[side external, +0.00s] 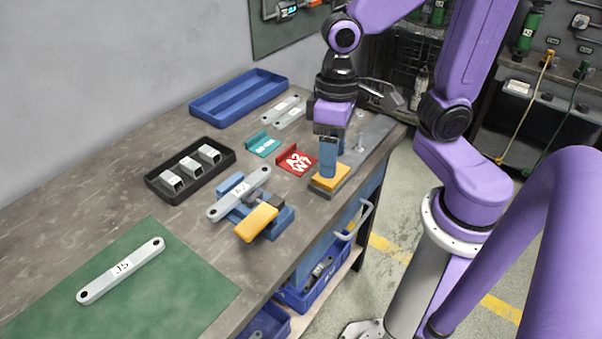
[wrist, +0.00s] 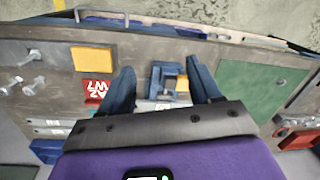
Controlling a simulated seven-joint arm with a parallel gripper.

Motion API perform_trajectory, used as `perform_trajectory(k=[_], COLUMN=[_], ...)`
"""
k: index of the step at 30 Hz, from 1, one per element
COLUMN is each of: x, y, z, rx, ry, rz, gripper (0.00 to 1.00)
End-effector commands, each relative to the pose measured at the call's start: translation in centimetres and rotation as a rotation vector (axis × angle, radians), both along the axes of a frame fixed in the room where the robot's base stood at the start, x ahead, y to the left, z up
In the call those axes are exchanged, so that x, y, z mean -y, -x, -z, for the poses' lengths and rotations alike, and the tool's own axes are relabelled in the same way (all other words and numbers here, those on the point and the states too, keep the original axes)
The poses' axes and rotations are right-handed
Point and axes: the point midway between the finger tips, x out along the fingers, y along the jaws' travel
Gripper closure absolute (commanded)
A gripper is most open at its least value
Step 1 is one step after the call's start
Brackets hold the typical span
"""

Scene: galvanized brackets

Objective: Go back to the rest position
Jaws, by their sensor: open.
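My gripper (side external: 328,172) hangs above the right part of the bench, its fingers pointing down. In the side external view its fingers overlap a yellow block (side external: 331,180) on a grey plate; I cannot tell the height gap. In the wrist view the gripper (wrist: 162,67) is open, its two blue fingers apart with nothing held. The blue fixture (wrist: 158,78) shows between them, below. In the side external view a galvanized bar (side external: 225,206) lies across that blue fixture (side external: 281,219), beside a yellow part (side external: 256,223). Another bar marked J5 (side external: 122,270) lies on the green mat (side external: 190,285).
A black tray (side external: 150,180) holds 3 small metal brackets. A blue tray (side external: 238,97), two pale bars (side external: 288,112), a teal bracket (side external: 262,146) and a red bracket (side external: 297,159) lie farther back. Bolts stand on the grey plate at right. Blue bins (side external: 320,284) sit below the bench.

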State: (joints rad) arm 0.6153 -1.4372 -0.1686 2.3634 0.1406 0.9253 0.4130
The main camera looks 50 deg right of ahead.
Motion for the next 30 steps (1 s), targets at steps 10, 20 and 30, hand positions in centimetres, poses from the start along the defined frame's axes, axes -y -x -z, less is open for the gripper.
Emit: perform_trajectory(k=[10, 20, 30], x=[3.2, 4.3, 4.3], y=[5.9, 7.7, 7.7], z=[0.5, 0.8, 0.8], rx=[0.092, 0.122, 0.121], ry=[0.032, 0.045, 0.045], rz=[-0.576, -0.774, -0.772], gripper=[0.37, 0.37, 0.37])
